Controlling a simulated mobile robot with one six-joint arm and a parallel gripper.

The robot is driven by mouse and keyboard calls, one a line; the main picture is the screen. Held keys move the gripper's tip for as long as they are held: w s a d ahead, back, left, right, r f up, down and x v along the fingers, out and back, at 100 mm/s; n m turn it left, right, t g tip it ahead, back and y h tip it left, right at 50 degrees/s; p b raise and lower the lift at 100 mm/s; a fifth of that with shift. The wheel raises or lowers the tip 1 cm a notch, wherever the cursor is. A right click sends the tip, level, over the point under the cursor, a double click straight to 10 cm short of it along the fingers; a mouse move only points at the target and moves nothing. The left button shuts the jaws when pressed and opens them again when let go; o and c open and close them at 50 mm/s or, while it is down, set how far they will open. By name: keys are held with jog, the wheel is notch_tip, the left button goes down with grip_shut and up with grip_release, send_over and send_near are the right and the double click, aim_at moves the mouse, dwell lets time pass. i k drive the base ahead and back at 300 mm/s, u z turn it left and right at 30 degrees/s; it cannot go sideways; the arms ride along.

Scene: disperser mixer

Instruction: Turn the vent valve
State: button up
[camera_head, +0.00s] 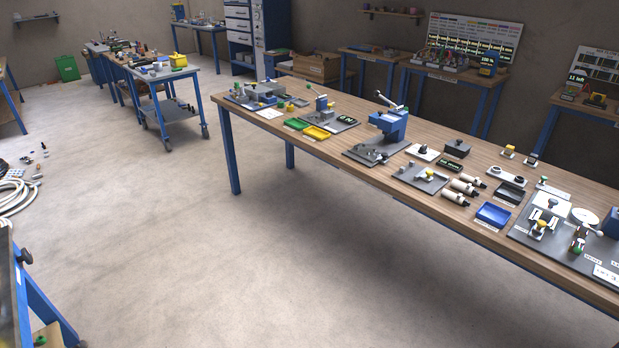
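My gripper is not in view. A grey base plate (519,234) lies at the right end of the long wooden workbench (395,168) and carries small fittings and valve-like parts. Small white labels lie along the plate's front, too small to read. I cannot tell which part is the vent valve. The plate's right side is cut off by the picture edge.
A blue tray (493,214) and several white cylinders (464,187) lie left of the plate. A blue press (388,124) stands mid-bench. A wheeled trolley (172,112) stands back left. Hoses (15,195) lie at the left edge. The concrete floor (220,250) before the bench is clear.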

aim_at(579, 244)
jog(key=u, duration=1.35)
jog(key=k, duration=0.1)
jog(key=z, duration=2.9)
jog(key=k, duration=0.6)
jog(key=u, duration=0.15)
jog(key=i, duration=0.45)
jog(key=z, duration=0.1)
